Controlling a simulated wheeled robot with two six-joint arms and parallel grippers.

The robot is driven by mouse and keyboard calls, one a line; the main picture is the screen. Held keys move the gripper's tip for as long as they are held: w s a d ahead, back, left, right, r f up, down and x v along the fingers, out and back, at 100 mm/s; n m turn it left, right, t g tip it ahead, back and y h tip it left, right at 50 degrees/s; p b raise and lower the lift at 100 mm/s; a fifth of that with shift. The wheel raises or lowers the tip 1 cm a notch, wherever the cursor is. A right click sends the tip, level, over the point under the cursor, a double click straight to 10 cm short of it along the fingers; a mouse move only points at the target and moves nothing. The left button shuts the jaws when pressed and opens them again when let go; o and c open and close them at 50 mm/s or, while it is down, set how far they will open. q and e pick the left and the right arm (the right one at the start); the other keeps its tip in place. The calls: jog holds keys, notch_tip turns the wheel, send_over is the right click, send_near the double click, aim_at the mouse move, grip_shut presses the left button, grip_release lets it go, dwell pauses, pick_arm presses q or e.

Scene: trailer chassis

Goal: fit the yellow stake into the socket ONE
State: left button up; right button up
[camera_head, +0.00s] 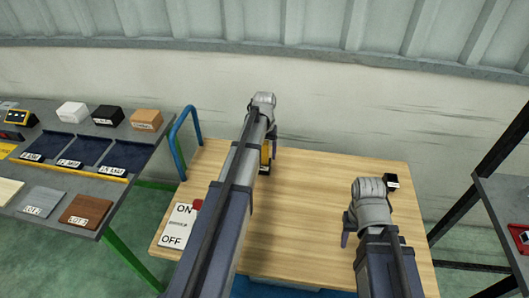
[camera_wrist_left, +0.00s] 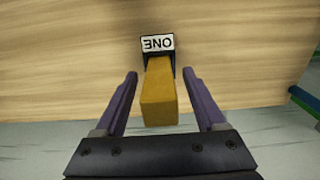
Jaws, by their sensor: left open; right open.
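The yellow stake (camera_wrist_left: 160,95) stands with its lower end at the black socket ONE (camera_wrist_left: 157,42) and appears to be in it; how deep it sits cannot be told. In the head view the stake (camera_head: 265,153) is mostly hidden behind my left arm, with the black socket (camera_head: 265,170) at its foot. My left gripper (camera_wrist_left: 160,73) is open, one finger on each side of the stake with gaps; it also shows in the head view (camera_head: 273,137). My right gripper (camera_head: 348,228) is open and empty over the right part of the wooden table.
Another black labelled block (camera_head: 391,182) sits at the table's (camera_head: 310,200) right edge. An ON/OFF panel (camera_head: 178,226) with a red part lies at front left, near a blue rail (camera_head: 178,145). A grey shelf (camera_head: 60,212) with blocks stands left; the table's middle is clear.

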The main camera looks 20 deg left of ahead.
aim_at(265, 142)
pick_arm(q)
jog(key=shift+r, duration=0.15)
pick_arm(e)
jog(key=shift+r, duration=0.15)
pick_arm(q)
notch_tip(265, 142, up, 8)
jog(key=p, duration=0.8)
jog(key=shift+f, duration=0.2)
pick_arm(e)
notch_tip(265, 142, up, 8)
jog(key=shift+f, duration=0.25)
pick_arm(q)
jog(key=shift+f, duration=0.15)
